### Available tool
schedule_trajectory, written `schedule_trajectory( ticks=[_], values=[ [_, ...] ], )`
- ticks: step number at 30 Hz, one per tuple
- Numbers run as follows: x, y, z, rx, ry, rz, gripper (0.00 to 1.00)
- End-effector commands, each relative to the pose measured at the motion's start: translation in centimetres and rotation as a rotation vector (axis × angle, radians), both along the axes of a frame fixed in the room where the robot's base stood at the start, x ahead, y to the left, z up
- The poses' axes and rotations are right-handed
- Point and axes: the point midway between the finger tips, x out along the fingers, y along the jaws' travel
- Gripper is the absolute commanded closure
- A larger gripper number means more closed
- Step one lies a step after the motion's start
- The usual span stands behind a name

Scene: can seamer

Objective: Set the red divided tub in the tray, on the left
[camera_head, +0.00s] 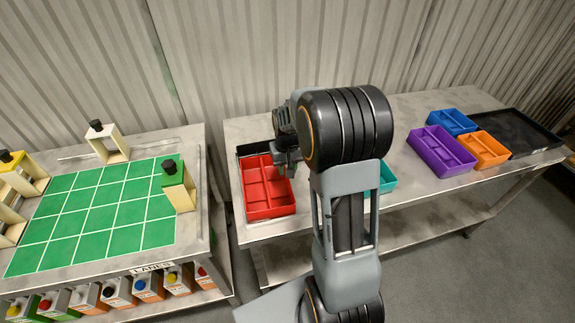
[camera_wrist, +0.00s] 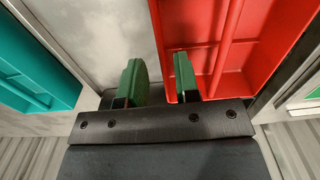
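The red divided tub (camera_head: 268,205) is at the left end of the long metal table in the head view, and part of it fills the right of the wrist view (camera_wrist: 255,50). My gripper (camera_wrist: 159,82) has two green fingers, one on each side of the tub's side wall. The finger on the left stands apart from the wall, with grey tabletop between. In the head view my arm hides part of the gripper.
A teal tub (camera_head: 387,178) stands right of my arm. Purple (camera_head: 442,152), orange (camera_head: 484,149) and blue (camera_head: 451,122) tubs stand by another black tray (camera_head: 520,133) at the far right. A green gridded table (camera_head: 100,215) with boxes is at left, across a gap.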

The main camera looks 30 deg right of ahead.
Motion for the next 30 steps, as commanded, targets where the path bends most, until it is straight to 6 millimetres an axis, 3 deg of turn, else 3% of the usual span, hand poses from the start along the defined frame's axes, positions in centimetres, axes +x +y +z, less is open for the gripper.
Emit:
schedule_trajectory(
  ticks=[7, 21, 27, 30],
  values=[
    [0.1, 0.0, 2.3, -0.001, -0.004, 0.0, 0.7],
    [0.0, 0.0, 11.0, -0.001, -0.003, 0.0, 0.7],
    [-0.2, 0.2, 12.9, -0.001, -0.005, 0.003, 0.7],
    [-1.4, 1.2, 13.9, -0.008, -0.032, 0.02, 0.7]
  ],
)
